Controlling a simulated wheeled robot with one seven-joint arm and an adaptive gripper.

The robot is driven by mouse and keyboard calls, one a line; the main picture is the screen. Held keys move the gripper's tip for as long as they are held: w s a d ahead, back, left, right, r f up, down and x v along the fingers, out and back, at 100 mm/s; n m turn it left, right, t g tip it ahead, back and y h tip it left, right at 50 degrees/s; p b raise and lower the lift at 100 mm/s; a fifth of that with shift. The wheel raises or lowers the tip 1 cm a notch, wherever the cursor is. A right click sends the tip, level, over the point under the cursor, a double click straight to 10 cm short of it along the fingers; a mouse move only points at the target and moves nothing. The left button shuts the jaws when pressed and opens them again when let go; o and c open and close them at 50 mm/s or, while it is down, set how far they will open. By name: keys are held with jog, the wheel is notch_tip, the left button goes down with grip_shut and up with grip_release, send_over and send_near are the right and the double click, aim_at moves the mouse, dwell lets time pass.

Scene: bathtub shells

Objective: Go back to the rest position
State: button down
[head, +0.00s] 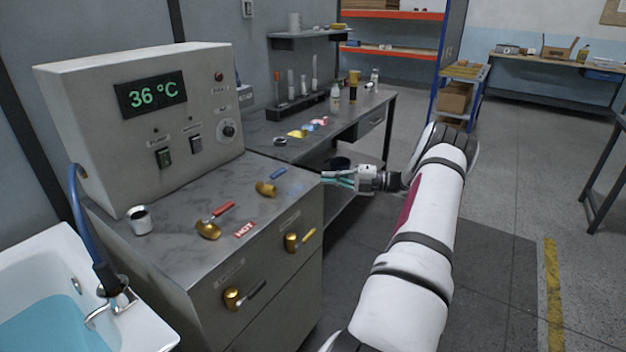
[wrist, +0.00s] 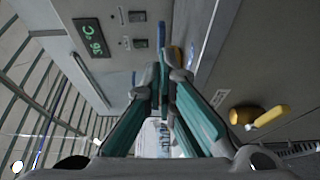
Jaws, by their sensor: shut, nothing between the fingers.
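My gripper (head: 328,179) is at the end of my white arm, in the middle of the head view. It is level with the right edge of the grey control cabinet (head: 262,262) and apart from its handles. In the wrist view my gripper (wrist: 163,62) has its teal fingers drawn together at the tips, with nothing held. The cabinet has a red-handled brass valve (head: 209,229) and a blue-handled brass valve (head: 266,187) on top. Two yellow and black handled brass valves are on its front; the yellow one (wrist: 244,115) shows in the wrist view.
A white tub (head: 150,325) with blue water stands at the lower left. A metal cup (head: 139,220) sits on the cabinet top below the 36 °C display (head: 156,95). A workbench (head: 355,120) with bottles stands behind my gripper. The floor to the right is open.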

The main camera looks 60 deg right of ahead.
jog(key=shift+s+d, duration=0.6)
jog(key=shift+s, duration=0.1)
